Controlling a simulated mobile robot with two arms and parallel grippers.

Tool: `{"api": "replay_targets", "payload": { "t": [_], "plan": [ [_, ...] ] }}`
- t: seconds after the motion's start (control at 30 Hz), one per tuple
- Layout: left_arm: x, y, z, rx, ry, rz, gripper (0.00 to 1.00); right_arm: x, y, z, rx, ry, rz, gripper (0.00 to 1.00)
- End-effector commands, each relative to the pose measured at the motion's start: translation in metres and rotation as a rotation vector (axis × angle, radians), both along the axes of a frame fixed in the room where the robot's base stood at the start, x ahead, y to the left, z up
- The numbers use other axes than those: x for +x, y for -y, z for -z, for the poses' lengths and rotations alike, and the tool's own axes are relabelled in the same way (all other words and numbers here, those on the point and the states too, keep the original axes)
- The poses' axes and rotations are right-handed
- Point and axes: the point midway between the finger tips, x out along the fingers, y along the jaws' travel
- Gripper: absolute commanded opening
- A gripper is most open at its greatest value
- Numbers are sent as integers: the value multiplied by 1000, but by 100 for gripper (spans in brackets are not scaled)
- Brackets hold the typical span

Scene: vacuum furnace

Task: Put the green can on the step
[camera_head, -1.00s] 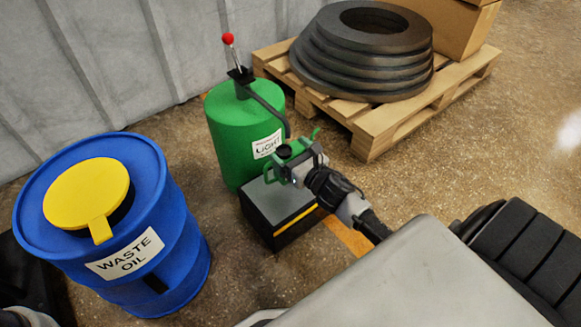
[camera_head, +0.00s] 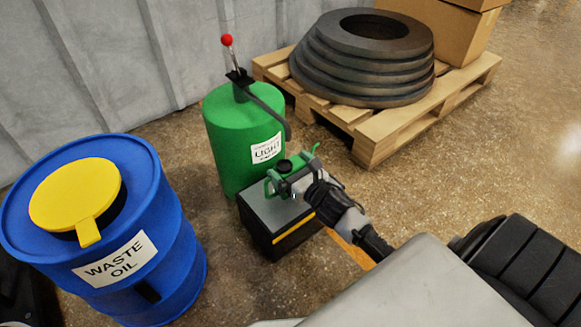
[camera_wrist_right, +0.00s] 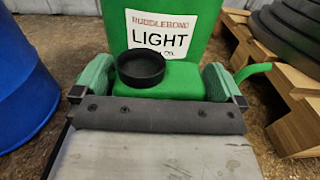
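The green can (camera_head: 284,166), with a black round cap and a spout, is in my right gripper (camera_head: 287,184) over the top of the step. The step (camera_head: 262,212) is a low black box with a grey top and a yellow stripe. In the right wrist view, the can (camera_wrist_right: 160,82) sits between the two green finger pads of my right gripper (camera_wrist_right: 158,84), which press on its sides. The can's underside is hidden, so I cannot tell whether it touches the step. My left gripper is not in view.
A large green drum (camera_head: 230,135) with a red-knobbed lever stands right behind the step. A blue waste oil drum (camera_head: 165,225) stands on the left. A wooden pallet (camera_head: 385,135) with stacked dark rings (camera_head: 360,65) is behind right. Open floor lies to the right.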

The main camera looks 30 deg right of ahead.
Motion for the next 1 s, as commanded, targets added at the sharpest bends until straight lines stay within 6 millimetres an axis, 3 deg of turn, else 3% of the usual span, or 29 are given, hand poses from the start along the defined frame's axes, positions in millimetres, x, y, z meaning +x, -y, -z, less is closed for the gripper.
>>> {"api": "replay_targets", "payload": {
  "t": [0.17, 0.63, 0.8, 1.0],
  "plan": [
    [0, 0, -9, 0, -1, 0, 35, -10, 0, -5, 2, -2, 0, 100],
    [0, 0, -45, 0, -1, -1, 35, -103, 7, -5, 4, -2, 1, 100],
    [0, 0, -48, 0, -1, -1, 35, -117, 9, -4, 1, 0, 0, 100],
    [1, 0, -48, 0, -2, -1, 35, -120, 9, -3, 0, 1, -1, 100]
  ]
}}
